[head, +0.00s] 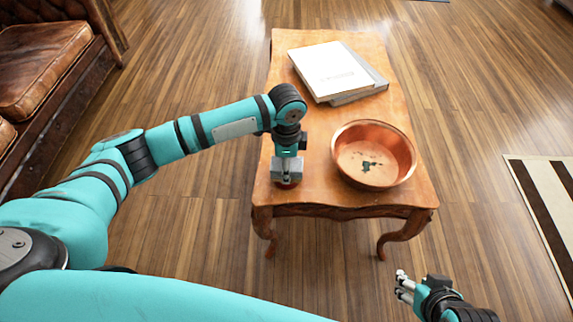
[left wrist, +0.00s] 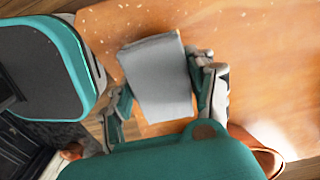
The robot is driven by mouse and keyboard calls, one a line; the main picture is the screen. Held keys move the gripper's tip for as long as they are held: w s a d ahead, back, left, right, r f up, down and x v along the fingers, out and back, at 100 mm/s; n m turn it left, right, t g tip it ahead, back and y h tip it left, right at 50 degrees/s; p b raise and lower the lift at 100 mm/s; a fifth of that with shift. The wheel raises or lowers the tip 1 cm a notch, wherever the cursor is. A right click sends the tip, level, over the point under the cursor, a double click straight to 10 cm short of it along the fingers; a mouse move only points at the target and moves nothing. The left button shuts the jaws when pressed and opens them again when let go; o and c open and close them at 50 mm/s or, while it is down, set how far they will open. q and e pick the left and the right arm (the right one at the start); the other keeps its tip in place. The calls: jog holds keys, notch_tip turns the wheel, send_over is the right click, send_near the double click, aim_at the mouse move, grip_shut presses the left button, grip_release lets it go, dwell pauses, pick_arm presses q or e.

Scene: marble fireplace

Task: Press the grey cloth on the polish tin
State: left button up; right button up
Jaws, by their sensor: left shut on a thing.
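My left gripper (head: 288,176) reaches down over the front left corner of the wooden table and is shut on the grey cloth (head: 280,169). In the left wrist view the folded cloth (left wrist: 158,75) lies between the two fingers of this gripper (left wrist: 162,95). A small reddish rim, which looks like the polish tin (head: 288,185), shows just under the cloth in the head view. Most of it is hidden, and I cannot tell whether the cloth touches it. My right gripper (head: 402,286) is open and empty, low in front of the table.
A copper bowl (head: 346,134) with dark green bits inside stands right of my left gripper on the wooden table (head: 310,198). Books (head: 330,72) lie at the table's back. A leather sofa (head: 40,65) is at the left and a striped rug (head: 545,205) at the right.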

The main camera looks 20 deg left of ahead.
jog(key=shift+s+d+f+g+h+p, duration=0.1)
jog(key=shift+s+d+g+p, duration=0.25)
jog(key=shift+s, duration=0.4)
jog(key=shift+s+d+f+g+h+p, duration=0.15)
jog(key=shift+s+g, duration=0.3)
jog(key=shift+s, duration=0.35)
jog(key=shift+s+d+f+g+h+p, duration=0.1)
jog(key=shift+s+d+g, duration=0.1)
jog(key=shift+s+g, duration=0.4)
dwell(5.8)
